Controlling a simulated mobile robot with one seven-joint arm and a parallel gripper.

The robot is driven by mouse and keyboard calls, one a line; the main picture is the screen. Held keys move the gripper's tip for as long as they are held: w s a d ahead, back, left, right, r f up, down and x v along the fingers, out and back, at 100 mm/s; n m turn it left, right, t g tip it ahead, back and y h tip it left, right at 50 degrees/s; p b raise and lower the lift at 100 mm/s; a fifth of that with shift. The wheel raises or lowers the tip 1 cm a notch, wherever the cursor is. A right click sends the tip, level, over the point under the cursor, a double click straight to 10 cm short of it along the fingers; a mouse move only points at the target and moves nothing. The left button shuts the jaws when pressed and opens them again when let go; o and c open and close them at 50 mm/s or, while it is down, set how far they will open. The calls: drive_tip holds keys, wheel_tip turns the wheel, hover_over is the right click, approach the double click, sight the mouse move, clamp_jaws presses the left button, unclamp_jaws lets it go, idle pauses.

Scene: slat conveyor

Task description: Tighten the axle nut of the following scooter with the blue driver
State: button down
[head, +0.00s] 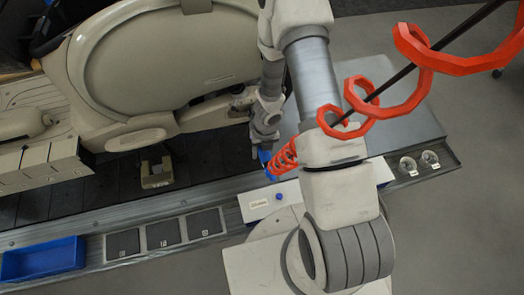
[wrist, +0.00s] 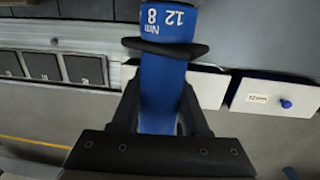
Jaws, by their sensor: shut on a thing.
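The blue driver (wrist: 163,90) is upright between the fingers of my gripper (wrist: 160,108) in the wrist view. Its top carries the white marking "8 12 Nm", and a dark collar sits below that. In the head view my gripper (head: 262,143) is shut on the driver (head: 265,157), beside the scooter's lower right end. A red coiled hose (head: 286,158) runs from near the driver up to the right. The cream scooter (head: 165,60) lies along the dark slat conveyor (head: 60,199). I cannot make out its axle nut; my arm hides part of that area.
A white drawer front (head: 258,206) with a blue knob is at the conveyor's near edge; a "12mm" drawer (wrist: 268,100) shows in the wrist view. Several dark square pads (head: 163,233) and a blue bin (head: 42,260) are left. Two clear cups (head: 408,165) stand right.

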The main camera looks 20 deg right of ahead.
drive_tip(key=shift+w+p, duration=1.1)
drive_tip(key=shift+p, duration=0.5)
idle(2.8)
drive_tip(key=shift+s+b, duration=0.35)
drive_tip(key=shift+b, duration=0.15)
idle(0.5)
drive_tip(key=shift+f+b, duration=0.15)
drive_tip(key=shift+b, duration=0.75)
drive_tip(key=shift+s+b, duration=0.25)
drive_tip(key=shift+b, duration=0.25)
idle(1.2)
